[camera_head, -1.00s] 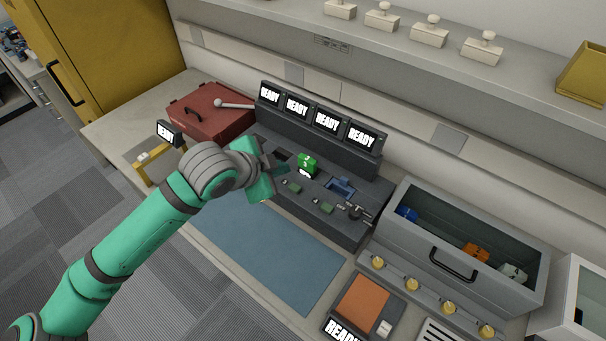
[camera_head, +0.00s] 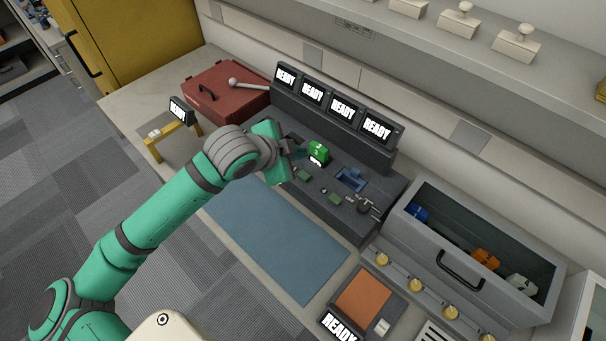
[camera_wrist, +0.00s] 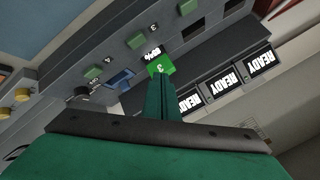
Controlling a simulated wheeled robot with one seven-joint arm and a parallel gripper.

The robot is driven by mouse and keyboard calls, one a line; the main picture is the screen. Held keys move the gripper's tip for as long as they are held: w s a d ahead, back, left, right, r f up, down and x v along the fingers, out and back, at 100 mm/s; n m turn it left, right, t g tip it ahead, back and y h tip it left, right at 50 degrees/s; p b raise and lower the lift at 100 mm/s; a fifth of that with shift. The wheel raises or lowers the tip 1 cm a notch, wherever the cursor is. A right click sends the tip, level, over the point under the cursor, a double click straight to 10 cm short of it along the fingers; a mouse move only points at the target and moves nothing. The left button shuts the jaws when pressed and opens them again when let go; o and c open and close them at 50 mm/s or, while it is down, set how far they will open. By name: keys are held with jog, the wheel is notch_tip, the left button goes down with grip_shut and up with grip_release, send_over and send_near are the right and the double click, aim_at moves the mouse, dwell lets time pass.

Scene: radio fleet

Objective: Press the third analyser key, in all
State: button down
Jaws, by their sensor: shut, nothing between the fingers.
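The dark grey analyser console (camera_head: 385,185) has several screens reading READY along its back. A green key (camera_head: 304,175), apparently the one beside the label 3, shows on its front deck and in the wrist view (camera_wrist: 137,41). Another green key (camera_head: 335,198), beside the label 4, lies to its right and also shows in the wrist view (camera_wrist: 94,71). A green block (camera_head: 319,150) stands in the console; in the wrist view (camera_wrist: 162,68) it bears a number that looks like 3. My gripper (camera_head: 301,153) is shut and empty, just left of this block. Its fingertips (camera_wrist: 162,87) overlap the block's edge in the wrist view; contact cannot be told. Other keys are hidden by my arm.
A blue recessed bay (camera_head: 352,180) and small metal fittings lie right of the block. A grey open drawer (camera_head: 440,255) holds several coloured blocks. A red case (camera_head: 228,88) stands left. The blue mat (camera_head: 275,235) in front is clear.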

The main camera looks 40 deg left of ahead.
send_over(302, 178)
notch_tip(302, 178, down, 5)
jog(key=shift+w+a, duration=0.1)
jog(key=shift+a, duration=0.05)
jog(key=shift+d+f, duration=0.2)
jog(key=shift+f, duration=0.25)
jog(key=shift+s+a+f, duration=0.1)
jog(key=shift+s+a, duration=0.2)
jog(key=shift+a, duration=0.05)
jog(key=shift+w+d, duration=0.25)
dwell(0.5)
jog(key=shift+a, duration=0.1)
jog(key=shift+s+a, duration=0.15)
jog(key=shift+s, duration=0.05)
dwell(0.3)
